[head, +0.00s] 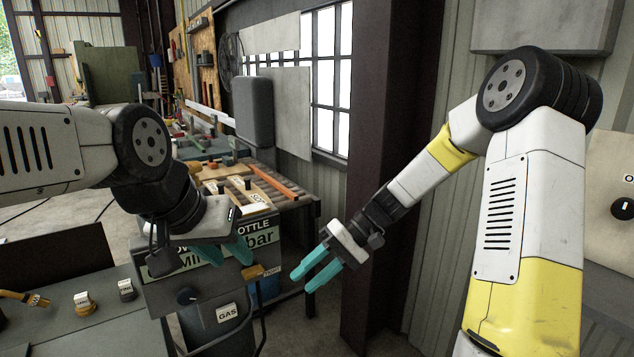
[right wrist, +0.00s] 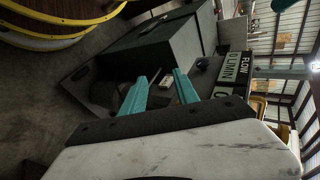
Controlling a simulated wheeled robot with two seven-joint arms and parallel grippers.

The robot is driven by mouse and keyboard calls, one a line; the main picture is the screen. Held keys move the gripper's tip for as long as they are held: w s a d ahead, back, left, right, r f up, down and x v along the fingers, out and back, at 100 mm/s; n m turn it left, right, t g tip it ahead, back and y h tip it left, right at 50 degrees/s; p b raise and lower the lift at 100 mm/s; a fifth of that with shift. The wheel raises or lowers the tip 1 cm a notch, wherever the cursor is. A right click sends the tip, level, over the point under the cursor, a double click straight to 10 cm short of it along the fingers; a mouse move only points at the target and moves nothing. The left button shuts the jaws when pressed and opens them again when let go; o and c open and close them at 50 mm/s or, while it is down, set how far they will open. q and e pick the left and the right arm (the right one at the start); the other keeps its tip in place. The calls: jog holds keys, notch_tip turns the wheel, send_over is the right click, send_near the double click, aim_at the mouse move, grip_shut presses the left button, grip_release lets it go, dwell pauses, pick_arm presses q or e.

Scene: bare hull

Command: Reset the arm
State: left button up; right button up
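My left gripper (head: 224,254) hangs over the dark control panel at the lower left of the head view. Its two teal fingers stand apart with nothing seen between them. My right gripper (head: 318,268) is in free air in the middle of the head view, its fingers pointing down and to the left. In the right wrist view my right gripper (right wrist: 160,88) shows its two teal fingers parted and empty. My right arm is bent, with its elbow high at the right.
A dark panel with lettered signs (head: 266,236) and knobs (head: 84,302) is at the lower left. Behind it a slatted workbench (head: 292,183) holds wooden pieces. A dark pillar (head: 385,120) stands behind my right gripper. A yellow-rimmed round object (right wrist: 60,42) shows in the wrist view.

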jog(key=s+d+r+m+t+h, duration=0.3)
jog(key=s+d+r+t+h, duration=0.4)
jog(key=s+d+r+t, duration=0.3)
jog(key=shift+s+d+r+h, duration=0.3)
jog(key=shift+s+d+r, duration=1.15)
jog(key=shift+d+r, duration=1.25)
jog(key=shift+d+f, duration=0.35)
jog(key=shift+f, duration=0.05)
